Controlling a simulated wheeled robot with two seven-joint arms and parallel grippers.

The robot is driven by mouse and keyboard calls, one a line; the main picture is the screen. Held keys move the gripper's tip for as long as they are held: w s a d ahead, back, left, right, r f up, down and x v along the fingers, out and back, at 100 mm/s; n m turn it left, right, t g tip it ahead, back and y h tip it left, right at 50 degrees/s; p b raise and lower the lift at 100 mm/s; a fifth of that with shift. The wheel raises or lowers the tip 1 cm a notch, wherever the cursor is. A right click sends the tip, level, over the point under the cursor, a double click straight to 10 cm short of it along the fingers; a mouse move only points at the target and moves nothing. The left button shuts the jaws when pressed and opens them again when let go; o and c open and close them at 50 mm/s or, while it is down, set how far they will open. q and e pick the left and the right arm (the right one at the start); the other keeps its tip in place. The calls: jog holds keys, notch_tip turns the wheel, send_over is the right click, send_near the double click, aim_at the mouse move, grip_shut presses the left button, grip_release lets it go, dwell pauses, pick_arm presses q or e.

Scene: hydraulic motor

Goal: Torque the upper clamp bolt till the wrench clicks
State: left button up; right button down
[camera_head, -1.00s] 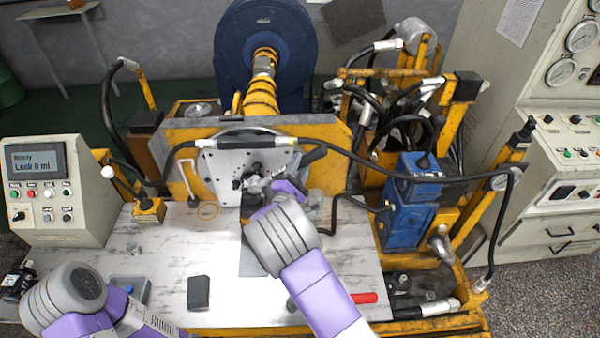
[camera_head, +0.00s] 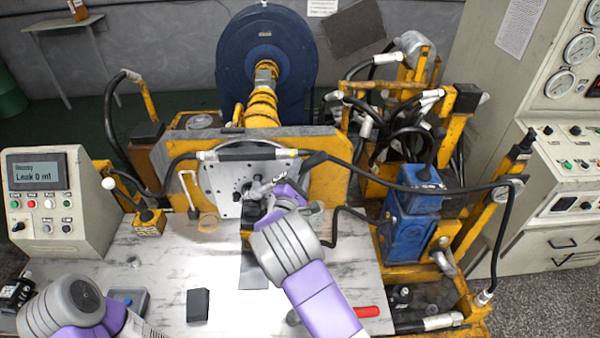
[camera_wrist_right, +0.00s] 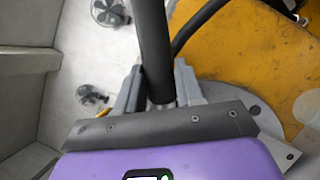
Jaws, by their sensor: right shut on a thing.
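My right gripper (camera_head: 268,190) is in front of the grey metal plate (camera_head: 212,184) on the yellow stand. In the right wrist view its two grey fingers (camera_wrist_right: 158,92) are shut on a black bar (camera_wrist_right: 152,40), which looks like a wrench handle. The bar runs up from between the fingers to the top of that view. I cannot pick out the upper clamp bolt; the gripper and dark parts cover the middle of the plate. My left arm is at the lower left of the head view, with its gripper out of sight.
A black hose (camera_head: 370,182) arches over the plate to the right. A blue pump block (camera_head: 410,225) stands to the right. On the white tabletop lie a black block (camera_head: 198,305) and a red handle (camera_head: 367,311). The control box (camera_head: 40,180) reads "Leak 0 ml".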

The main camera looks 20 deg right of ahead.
jog(key=shift+r, duration=0.1)
dwell(0.6)
jog(key=shift+w+d, duration=0.1)
jog(key=shift+w+d+r+b, duration=0.1)
jog(key=shift+w+d+b, duration=0.15)
jog(key=shift+w+b, duration=0.45)
jog(key=shift+w+r, duration=0.2)
jog(key=shift+r, duration=0.05)
